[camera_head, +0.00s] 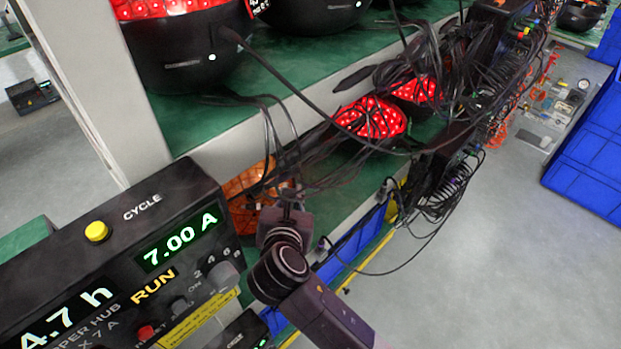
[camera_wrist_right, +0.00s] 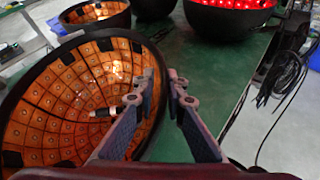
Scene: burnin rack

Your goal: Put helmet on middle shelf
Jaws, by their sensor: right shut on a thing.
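The helmet (camera_wrist_right: 62,105) is a dark bowl lined with orange tiles, its open side facing the right wrist camera. It fills the left of that view. In the head view its orange lining (camera_head: 247,183) shows partly behind cables and my right arm, by the lower green shelf. My right gripper (camera_wrist_right: 167,88) is shut on the helmet's rim, one finger inside the bowl and one outside. It also shows in the head view (camera_head: 287,208), fingertips mostly hidden. Whether the helmet touches the shelf (camera_wrist_right: 205,55) cannot be told. My left gripper is not in view.
Red-lit helmets (camera_head: 370,118) stand on the shelf, and a large one (camera_head: 185,50) stands above. Another orange-lined helmet (camera_wrist_right: 95,12) is behind. Loose black cables (camera_head: 430,65) hang at the rack's front. A control box (camera_head: 120,260) is left; blue bins (camera_head: 590,150) stand right across clear floor.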

